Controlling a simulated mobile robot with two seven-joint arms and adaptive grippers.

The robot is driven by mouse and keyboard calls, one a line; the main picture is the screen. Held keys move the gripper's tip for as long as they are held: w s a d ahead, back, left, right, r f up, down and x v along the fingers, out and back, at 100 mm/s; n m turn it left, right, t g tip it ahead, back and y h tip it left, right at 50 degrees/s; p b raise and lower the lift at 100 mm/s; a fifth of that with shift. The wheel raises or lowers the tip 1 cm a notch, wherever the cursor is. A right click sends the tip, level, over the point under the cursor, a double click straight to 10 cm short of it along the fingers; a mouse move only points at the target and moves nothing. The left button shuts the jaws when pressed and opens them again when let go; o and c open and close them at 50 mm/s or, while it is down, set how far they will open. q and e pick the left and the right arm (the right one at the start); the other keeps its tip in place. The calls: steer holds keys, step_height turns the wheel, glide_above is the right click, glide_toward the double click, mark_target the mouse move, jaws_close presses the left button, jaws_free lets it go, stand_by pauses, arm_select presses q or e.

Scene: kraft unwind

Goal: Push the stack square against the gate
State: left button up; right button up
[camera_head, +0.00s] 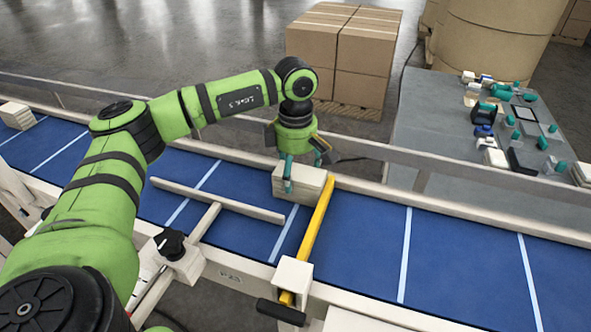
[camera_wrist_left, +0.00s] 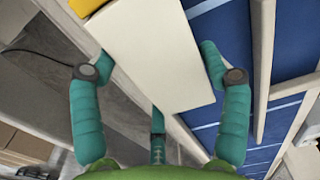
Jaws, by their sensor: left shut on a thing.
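The stack (camera_head: 305,181), a pale beige block of layers, lies on the blue belt (camera_head: 360,232) close to the far rail. My left gripper (camera_head: 304,172) is above it with teal fingers down its sides. In the left wrist view the stack's pale top (camera_wrist_left: 150,50) fills the space between the fingers, and the gripper is shut on it. The gate is a yellow bar (camera_head: 317,229) across the belt, just right of the stack. The stack's right end is at the bar's far end; I cannot tell whether it is flush. My right gripper is not in view.
A pale guide bar (camera_head: 217,200) lies over the belt left of the stack, with a black-knobbed clamp (camera_head: 180,255) on the near rail. Another pale stack (camera_head: 17,115) sits far left. Cartons (camera_head: 345,50) and a grey table (camera_head: 440,115) stand beyond the rail. The belt right of the gate is clear.

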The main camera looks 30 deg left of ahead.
mark_target(295, 168)
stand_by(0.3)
arm_select(q)
steer(key=o, duration=1.3)
steer(key=shift+c, duration=0.2)
step_height(295, 168, up, 12)
